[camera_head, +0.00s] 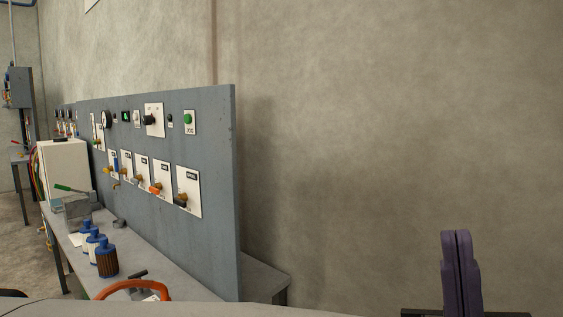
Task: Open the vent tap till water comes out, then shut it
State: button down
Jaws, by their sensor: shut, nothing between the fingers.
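A grey upright panel (215,130) on the left bears a lower row of white plates with small taps. A tap with a dark handle (181,202) is on the rightmost plate, and one with an orange handle (156,188) is left of it. A tap with a blue upright handle (115,164) is further left. The plate labels are too small to read, so I cannot tell which is the vent tap. No water shows at any tap. My gripper (457,236) has dark purple fingers pressed together, pointing up at the lower right, empty and well apart from the panel.
A bench (170,276) below the panel holds several blue-capped bottles (107,258), a grey box (77,207) and an orange ring-shaped thing (135,290). A white cabinet (66,172) stands at the left. Bare wall (400,130) fills the right side.

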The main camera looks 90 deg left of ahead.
aim_at(107, 170)
jog(key=u, duration=3.8)
